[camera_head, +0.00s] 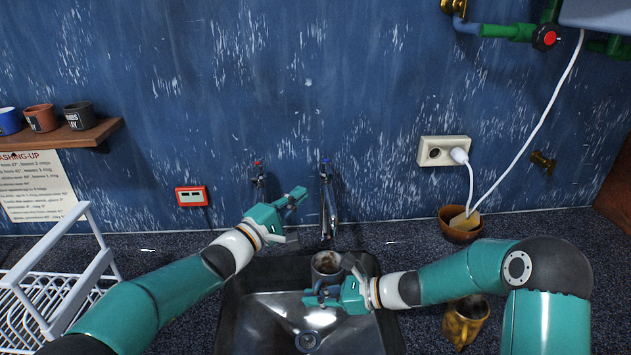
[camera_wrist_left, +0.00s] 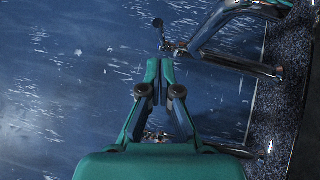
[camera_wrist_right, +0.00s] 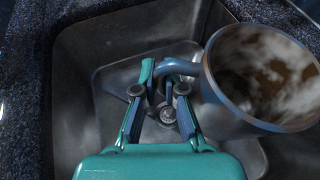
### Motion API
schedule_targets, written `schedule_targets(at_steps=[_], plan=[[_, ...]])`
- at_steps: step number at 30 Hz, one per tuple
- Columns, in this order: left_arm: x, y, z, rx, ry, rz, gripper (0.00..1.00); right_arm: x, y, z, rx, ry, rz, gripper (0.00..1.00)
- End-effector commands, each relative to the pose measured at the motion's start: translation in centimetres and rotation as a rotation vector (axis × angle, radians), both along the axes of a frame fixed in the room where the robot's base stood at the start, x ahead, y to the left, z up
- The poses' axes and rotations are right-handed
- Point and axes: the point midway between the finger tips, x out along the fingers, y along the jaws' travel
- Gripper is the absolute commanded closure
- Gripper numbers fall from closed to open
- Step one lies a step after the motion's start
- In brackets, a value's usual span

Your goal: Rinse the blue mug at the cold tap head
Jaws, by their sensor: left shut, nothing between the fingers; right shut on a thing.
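The blue mug (camera_wrist_right: 215,65) has a soiled brown and white inside, clear in the right wrist view. In the head view the mug (camera_head: 327,264) is over the sink, just below the cold tap's spout. My right gripper (camera_head: 312,296) is shut on its handle (camera_wrist_right: 178,67). The cold tap (camera_head: 329,205) is on the wall with a blue-marked head (camera_head: 325,162). My left gripper (camera_head: 300,192) is shut and empty, just left of and below that head. It also shows shut in the left wrist view (camera_wrist_left: 155,78). I cannot make out any running water.
The hot tap (camera_head: 258,178) with a red mark stands left of the cold one. The metal sink (camera_head: 275,318) lies below. A white dish rack (camera_head: 45,300) is at left, under a shelf (camera_head: 75,138) of mugs.

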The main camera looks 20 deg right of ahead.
Motion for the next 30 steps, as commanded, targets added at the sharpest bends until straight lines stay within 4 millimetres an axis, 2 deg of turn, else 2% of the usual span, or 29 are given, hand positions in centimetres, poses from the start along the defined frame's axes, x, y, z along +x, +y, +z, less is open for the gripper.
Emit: schedule_targets(at_steps=[3,13,21,30], plan=[[0.8,-1.6,0.2,-0.001,-0.001,-0.001,1.0,0.0,0.0,0.1,0.0,-0.002,0.0,1.0],[2.7,-4.6,0.7,0.001,0.0,-0.002,1.0,0.0,0.0,0.1,0.0,-0.002,0.001,1.0],[3.3,-5.6,0.9,0.0,0.001,0.0,1.0,0.0,0.0,0.1,0.0,-0.002,0.001,1.0],[3.4,-5.7,0.9,0.0,0.002,0.001,1.0,0.0,0.0,0.1,0.0,-0.002,0.001,1.0]])
